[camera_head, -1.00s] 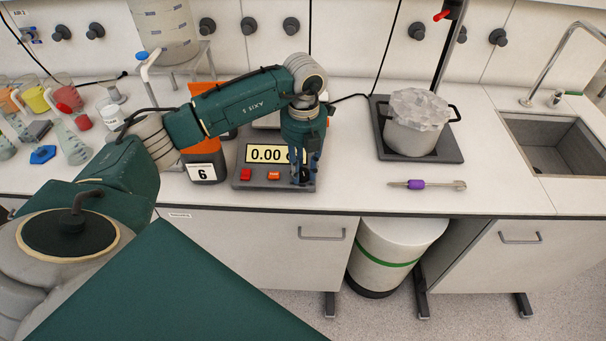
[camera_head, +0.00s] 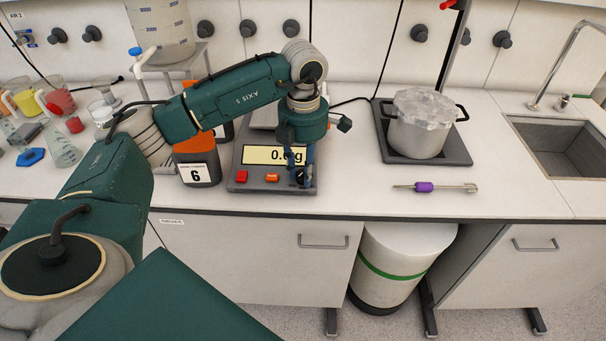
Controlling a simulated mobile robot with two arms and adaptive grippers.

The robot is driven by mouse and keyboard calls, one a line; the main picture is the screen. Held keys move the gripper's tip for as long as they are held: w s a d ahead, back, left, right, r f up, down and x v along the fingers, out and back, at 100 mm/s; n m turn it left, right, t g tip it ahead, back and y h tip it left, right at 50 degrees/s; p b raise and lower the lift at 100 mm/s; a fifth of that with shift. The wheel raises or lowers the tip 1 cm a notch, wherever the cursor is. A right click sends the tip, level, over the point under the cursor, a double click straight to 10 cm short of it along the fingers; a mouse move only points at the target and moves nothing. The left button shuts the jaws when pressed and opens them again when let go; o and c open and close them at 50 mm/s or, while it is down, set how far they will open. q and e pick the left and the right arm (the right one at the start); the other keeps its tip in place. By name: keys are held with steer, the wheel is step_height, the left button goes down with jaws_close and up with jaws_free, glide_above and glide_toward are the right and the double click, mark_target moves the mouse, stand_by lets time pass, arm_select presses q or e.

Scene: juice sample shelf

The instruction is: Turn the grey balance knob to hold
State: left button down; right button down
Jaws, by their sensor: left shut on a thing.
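My right gripper is not in view.
A foil-covered pot (camera_head: 420,135) sits on a dark hotplate (camera_head: 455,152) to the right. Beakers crowd the far left.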

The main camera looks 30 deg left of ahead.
mark_target(303, 173)
arm_select(q)
steer(key=shift+m+b, duration=0.4)
steer(key=shift+m, duration=0.6)
steer(key=c, duration=1.4)
jaws_free()
steer(key=shift+r, duration=0.1)
step_height(303, 173, up, 12)
